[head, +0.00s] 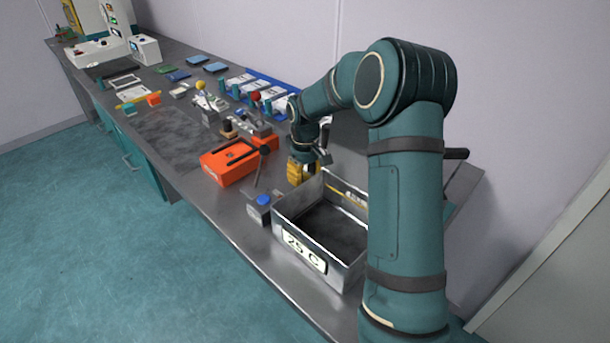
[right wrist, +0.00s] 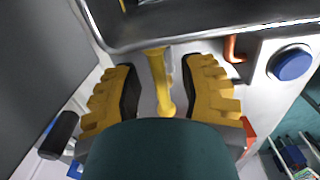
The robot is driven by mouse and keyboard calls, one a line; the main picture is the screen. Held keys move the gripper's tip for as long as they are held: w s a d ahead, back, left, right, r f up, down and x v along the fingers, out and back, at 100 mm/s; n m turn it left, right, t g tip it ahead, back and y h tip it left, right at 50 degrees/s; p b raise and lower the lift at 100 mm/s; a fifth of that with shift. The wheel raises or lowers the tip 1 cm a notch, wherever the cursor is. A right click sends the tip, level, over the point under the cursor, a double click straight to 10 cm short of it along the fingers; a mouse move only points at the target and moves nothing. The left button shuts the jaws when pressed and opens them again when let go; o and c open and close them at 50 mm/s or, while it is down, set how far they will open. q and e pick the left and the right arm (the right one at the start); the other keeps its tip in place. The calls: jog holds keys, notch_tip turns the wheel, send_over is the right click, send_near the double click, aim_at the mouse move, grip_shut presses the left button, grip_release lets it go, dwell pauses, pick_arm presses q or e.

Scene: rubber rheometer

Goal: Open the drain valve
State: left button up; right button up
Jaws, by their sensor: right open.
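The metal bath (head: 290,238) with a "25 C" label stands on the bench, and its rim (right wrist: 200,32) crosses the top of the right wrist view. A yellow lever (right wrist: 160,82), apparently the drain valve's handle, shows below that rim. My right gripper (head: 302,172) has yellow fingers and is at the bath's far left corner. In the right wrist view the gripper (right wrist: 160,98) is open, with one finger on each side of the lever and gaps visible on both sides. The lever's outer end is close to my dark green palm. My left gripper is out of view.
A grey box with a blue button (head: 263,199) stands left of the bath; the button (right wrist: 290,63) is right of my fingers in the wrist view, near an orange bent pipe (right wrist: 235,48). An orange box (head: 228,163) and a dark lever (head: 260,165) stand nearby.

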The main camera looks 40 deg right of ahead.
grip_shut()
jog(key=shift+n+p, duration=0.3)
jog(key=shift+p, duration=0.2)
grip_release()
